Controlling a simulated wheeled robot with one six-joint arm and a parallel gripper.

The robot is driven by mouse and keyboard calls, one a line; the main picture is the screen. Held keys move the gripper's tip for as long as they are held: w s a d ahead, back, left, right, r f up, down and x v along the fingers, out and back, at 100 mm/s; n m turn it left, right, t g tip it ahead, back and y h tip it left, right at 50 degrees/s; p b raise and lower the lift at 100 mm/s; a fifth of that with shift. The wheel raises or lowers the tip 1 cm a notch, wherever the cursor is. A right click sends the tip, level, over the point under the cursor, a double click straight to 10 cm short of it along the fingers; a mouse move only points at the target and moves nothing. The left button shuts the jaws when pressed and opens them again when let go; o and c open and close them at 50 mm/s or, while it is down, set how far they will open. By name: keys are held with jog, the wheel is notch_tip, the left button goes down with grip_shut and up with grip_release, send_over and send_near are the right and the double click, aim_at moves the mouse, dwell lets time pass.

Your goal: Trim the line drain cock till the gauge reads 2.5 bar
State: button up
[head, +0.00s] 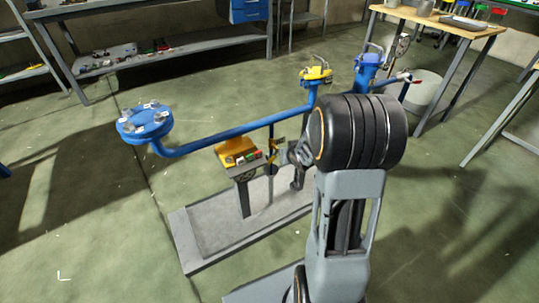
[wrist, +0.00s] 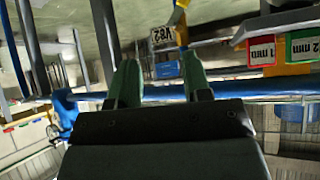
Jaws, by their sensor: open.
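My gripper (wrist: 160,76) is open and empty in the wrist view, its two green fingers apart. In the head view it is partly hidden by my arm, beside the blue pipe (head: 235,132). A small yellow part (head: 278,143) hangs near the gripper, below the pipe; a yellow part (wrist: 180,14) and a tag (wrist: 164,37) show past the fingers in the wrist view. I cannot tell for certain which part is the line drain cock. A small round dial (head: 403,44) at the back right may be the gauge; its reading is too small to tell.
A yellow box (head: 238,151) with coloured labels stands on a post beside the gripper, above a grey base plate (head: 192,251). The pipe runs from a round blue flange (head: 145,123) to a yellow-topped fitting (head: 316,75) and a blue vessel (head: 367,65). Floor at left is clear.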

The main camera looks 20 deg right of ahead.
notch_tip(320, 180, down, 4)
jog(key=w+d+t+y+p, duration=0.1)
jog(key=d+t+y, duration=0.1)
jog(key=y, duration=0.1)
jog(key=m+t+y+p, duration=0.2)
jog(key=y, duration=0.2)
send_near(272, 161)
jog(key=b+x, duration=0.4)
jog(key=x, duration=0.6)
jog(key=shift+w+a+f, duration=0.1)
jog(key=shift+w+a, duration=0.05)
jog(key=shift+w, duration=0.05)
jog(key=shift+b+x, duration=0.3)
jog(key=shift+x, duration=0.5)
grip_shut()
